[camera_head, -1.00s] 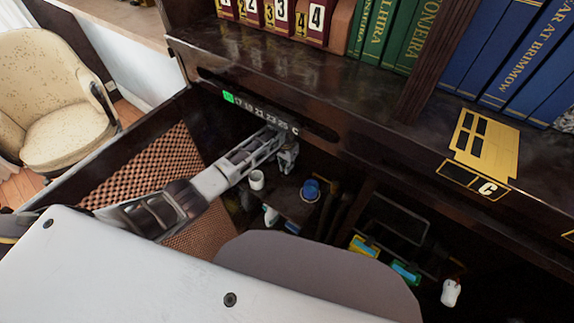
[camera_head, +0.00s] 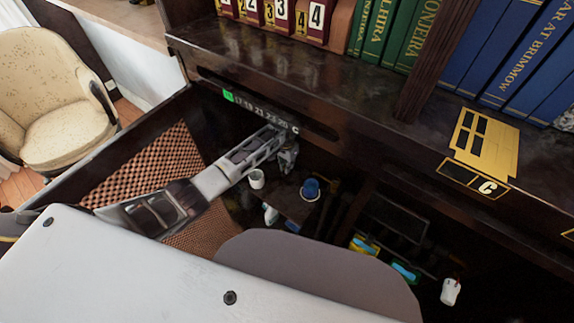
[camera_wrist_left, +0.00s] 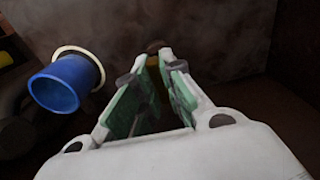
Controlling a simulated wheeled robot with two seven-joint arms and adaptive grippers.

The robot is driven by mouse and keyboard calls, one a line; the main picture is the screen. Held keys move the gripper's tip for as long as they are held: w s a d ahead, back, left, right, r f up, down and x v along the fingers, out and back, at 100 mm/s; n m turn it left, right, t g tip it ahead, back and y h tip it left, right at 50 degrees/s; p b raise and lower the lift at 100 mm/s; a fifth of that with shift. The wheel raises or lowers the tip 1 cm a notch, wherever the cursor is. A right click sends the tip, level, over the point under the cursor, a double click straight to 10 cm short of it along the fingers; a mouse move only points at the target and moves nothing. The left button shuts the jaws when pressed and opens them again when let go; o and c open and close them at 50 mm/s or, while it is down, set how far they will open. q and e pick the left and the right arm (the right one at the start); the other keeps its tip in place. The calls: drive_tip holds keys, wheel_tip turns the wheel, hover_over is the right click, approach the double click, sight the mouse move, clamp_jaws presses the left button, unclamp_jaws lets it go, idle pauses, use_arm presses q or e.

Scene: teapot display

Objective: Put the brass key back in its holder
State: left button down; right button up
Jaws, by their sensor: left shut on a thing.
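My left gripper (camera_head: 287,157) reaches in from the left, under the dark shelf's front edge, just below the numbered strip. In the left wrist view its two green-padded fingers (camera_wrist_left: 158,65) are close together, shut on a small dark-gold thing, which I take to be the brass key (camera_wrist_left: 155,83). It is mostly hidden between the fingers, and its shape does not show clearly. I cannot make out the key's holder for certain. My right gripper is not in view.
A white cup (camera_head: 257,179) and a blue cup (camera_head: 310,189) stand close below the gripper; the blue one also shows in the left wrist view (camera_wrist_left: 60,85). A numbered strip (camera_head: 262,113) runs along the shelf front. A woven panel (camera_head: 150,172) is at left.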

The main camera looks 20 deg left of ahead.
use_arm(q)
drive_tip(key=shift+f, duration=0.35)
idle(0.3)
drive_tip(key=c, duration=1.5)
unclamp_jaws()
drive_tip(key=shift+o, duration=0.2)
drive_tip(key=shift+r, duration=0.1)
wheel_tip(320, 180, up, 12)
drive_tip(key=shift+s, duration=0.25)
drive_tip(key=shift+a, duration=0.1)
